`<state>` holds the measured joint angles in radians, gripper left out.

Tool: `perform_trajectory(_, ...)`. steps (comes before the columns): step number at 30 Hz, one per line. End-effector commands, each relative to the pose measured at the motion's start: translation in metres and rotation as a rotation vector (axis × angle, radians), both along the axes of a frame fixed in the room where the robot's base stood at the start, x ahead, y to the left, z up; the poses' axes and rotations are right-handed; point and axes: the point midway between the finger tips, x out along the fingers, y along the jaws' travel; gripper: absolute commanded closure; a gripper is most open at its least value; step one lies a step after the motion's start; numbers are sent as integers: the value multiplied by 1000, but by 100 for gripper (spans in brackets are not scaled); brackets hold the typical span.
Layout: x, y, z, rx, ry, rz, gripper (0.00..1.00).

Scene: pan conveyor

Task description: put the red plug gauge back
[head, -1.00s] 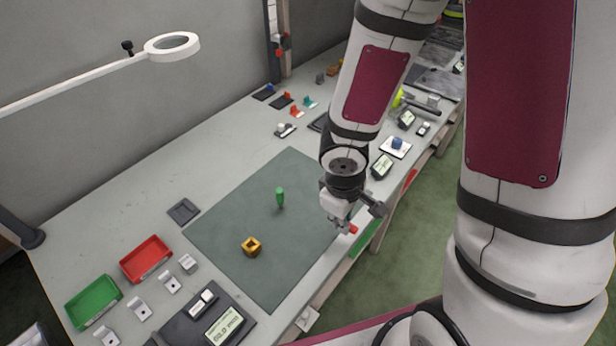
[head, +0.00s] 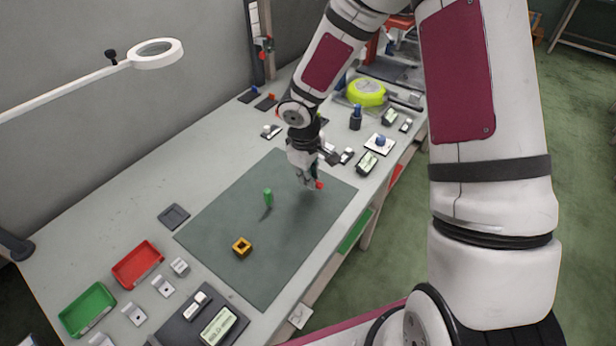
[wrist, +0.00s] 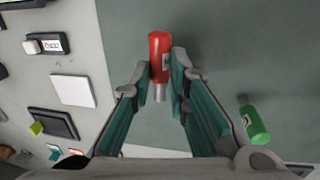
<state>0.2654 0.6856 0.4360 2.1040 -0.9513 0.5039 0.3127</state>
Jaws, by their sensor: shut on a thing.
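My gripper (head: 314,181) is above the right part of the dark green mat (head: 220,220) in the head view. It is shut on the red plug gauge (head: 320,185), whose red end sticks out beyond the fingertips. In the wrist view the red plug gauge (wrist: 160,52) lies between the two fingertips, with its bare metal end pointing back toward the palm. I cannot tell which holder is the red gauge's own.
A yellow block with a hole (head: 242,247) sits on the mat. A red tray (head: 137,264) and a green tray (head: 88,310) stand at the front left. A white plate with a blue knob (head: 380,142) and small displays lie right of the mat. A lamp arm (head: 65,83) overhangs the left.

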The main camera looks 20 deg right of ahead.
Motion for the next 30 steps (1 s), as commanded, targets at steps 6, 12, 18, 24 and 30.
perform_trajectory(6,18,0,-2,0,0,-2,100)
perform_trajectory(12,22,1,-27,0,2,1,100)
perform_trajectory(18,22,0,-34,-1,0,1,100)
perform_trajectory(24,22,0,-34,-1,0,0,73)
perform_trajectory(30,22,0,-33,-1,0,0,64)
